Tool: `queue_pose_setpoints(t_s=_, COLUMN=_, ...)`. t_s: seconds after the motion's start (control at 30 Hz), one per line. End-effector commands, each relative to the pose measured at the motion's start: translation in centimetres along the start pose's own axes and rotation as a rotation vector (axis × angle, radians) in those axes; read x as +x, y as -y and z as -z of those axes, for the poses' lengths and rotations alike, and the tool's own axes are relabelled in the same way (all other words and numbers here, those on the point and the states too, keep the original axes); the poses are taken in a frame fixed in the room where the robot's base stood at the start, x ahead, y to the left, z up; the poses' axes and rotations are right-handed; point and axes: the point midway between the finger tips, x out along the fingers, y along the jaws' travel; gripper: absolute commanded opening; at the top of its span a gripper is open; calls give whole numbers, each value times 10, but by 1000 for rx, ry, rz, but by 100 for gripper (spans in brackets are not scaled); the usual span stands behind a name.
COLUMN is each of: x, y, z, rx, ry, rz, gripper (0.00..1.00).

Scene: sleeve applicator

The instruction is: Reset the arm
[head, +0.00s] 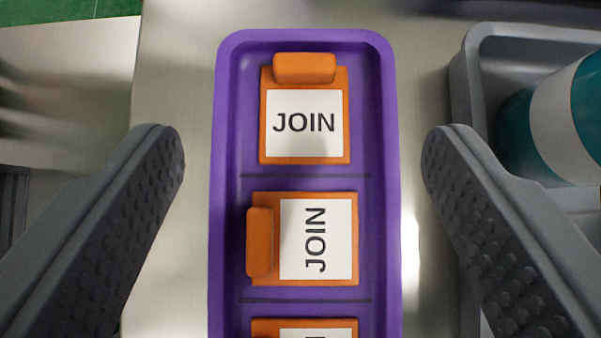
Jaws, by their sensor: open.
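My gripper (303,165) shows as two dark grey textured fingers, one at the left and one at the right of the head view. The fingers are wide apart with nothing held between them. Between and beyond them lies a purple tray (227,190) with orange pieces. The top orange piece (305,70) has a white label reading JOIN and its raised block at the top. The middle orange piece (260,243) has its label turned sideways and its block on the left. A third orange piece (290,327) is cut off by the bottom edge.
The purple tray sits on a pale grey metal surface (175,90). At the right, a grey bin (465,85) holds a teal and white cylinder (555,110). Green floor shows at the far left.

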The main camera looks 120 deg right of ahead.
Motion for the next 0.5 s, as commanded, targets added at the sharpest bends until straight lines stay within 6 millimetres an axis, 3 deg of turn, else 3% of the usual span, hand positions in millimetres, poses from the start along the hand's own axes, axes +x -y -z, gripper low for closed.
queue_pose_setpoints(t_s=0.2, x=-41, y=1, z=-1, rx=0, ry=2, rz=1, gripper=68)
queue_pose_setpoints(t_s=0.5, x=-58, y=0, z=-1, rx=0, ry=1, rz=-4, gripper=68)
